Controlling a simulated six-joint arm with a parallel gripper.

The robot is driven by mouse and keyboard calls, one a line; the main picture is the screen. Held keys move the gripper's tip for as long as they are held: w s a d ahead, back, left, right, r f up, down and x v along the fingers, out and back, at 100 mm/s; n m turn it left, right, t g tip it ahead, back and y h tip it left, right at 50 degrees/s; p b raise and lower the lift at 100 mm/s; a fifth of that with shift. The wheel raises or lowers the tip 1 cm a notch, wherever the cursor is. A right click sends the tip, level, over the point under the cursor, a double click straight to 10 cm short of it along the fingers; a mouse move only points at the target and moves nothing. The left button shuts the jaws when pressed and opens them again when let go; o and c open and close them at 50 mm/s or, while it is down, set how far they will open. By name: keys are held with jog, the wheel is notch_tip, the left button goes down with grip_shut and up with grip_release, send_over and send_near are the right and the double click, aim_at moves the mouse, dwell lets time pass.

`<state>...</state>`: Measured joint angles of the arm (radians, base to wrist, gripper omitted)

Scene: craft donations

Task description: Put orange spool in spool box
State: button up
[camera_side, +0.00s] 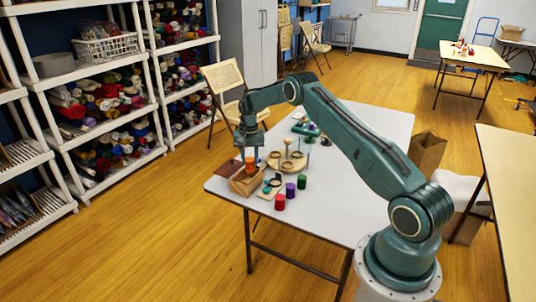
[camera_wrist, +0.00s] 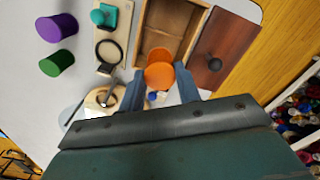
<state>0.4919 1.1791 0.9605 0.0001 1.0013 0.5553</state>
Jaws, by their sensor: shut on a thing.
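An orange spool (camera_wrist: 159,75) is held between the two fingers of my gripper (camera_wrist: 160,90) in the wrist view. In the side view the orange spool (camera_side: 250,161) shows below my gripper (camera_side: 250,152), at the wooden spool box (camera_side: 244,186). The open wooden box (camera_wrist: 198,20) lies just beyond the spool in the wrist view, and the spool overlaps its near end. My gripper is shut on the spool. The spool's height over the box floor is hard to tell. The part of the box I see looks empty.
A purple spool (camera_wrist: 56,28) and a green spool (camera_wrist: 57,63) stand left of the box. A red spool (camera_side: 280,202) stands near the table edge. A brown lid with a dark knob (camera_wrist: 211,66) lies beside the box. A round wooden rack with pegs (camera_side: 287,162) stands behind.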

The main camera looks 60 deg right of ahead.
jog(key=shift+f, duration=1.7)
jog(key=o, duration=0.9)
jog(key=shift+s, duration=0.1)
jog(key=shift+d+r, duration=0.1)
jog(key=shift+r, duration=3.65)
